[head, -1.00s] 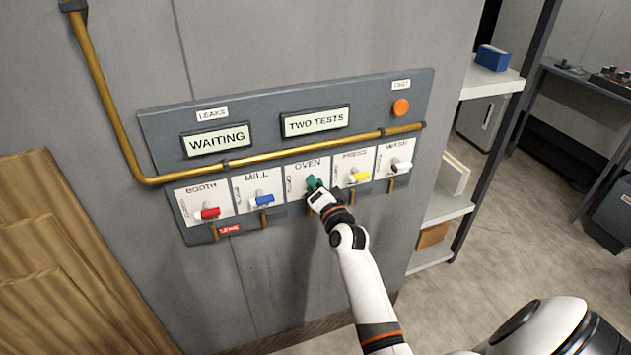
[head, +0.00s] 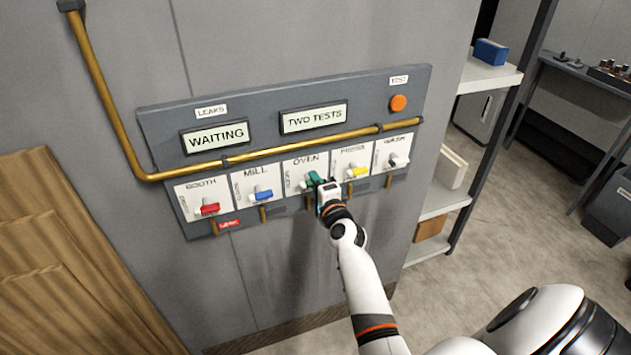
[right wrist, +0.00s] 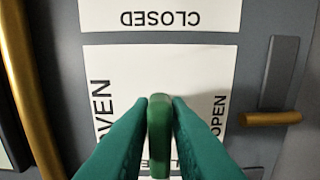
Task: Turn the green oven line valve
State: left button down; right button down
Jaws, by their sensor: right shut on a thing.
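The green oven valve handle (head: 311,179) is on the white OVEN card (head: 296,170), the middle one of the row on the grey panel. My right gripper (head: 320,186) is at this card, reaching from below right and covering part of the handle. In the right wrist view the green handle (right wrist: 160,135) stands between the teal fingers of the gripper (right wrist: 160,100), which are shut on it. The word OPEN on the card is right of the fingers there. Part of the lettering is hidden behind them. My left gripper is not in view.
Red (head: 207,209), blue (head: 262,196), yellow (head: 357,172) and white (head: 399,161) valve handles share the panel. A brass pipe (head: 270,156) runs above the cards. Displays read WAITING (head: 216,137) and TWO TESTS (head: 313,118). An orange button (head: 398,103) is at upper right. Shelves (head: 490,78) stand right.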

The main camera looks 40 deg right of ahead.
dwell(0.4)
jog(key=c, duration=1.5)
grip_release()
jog(key=shift+s, duration=0.1)
jog(key=b+v, duration=0.1)
jog(key=v, duration=1)
jog(key=shift+s+a, duration=0.2)
jog(key=shift+s, duration=0.2)
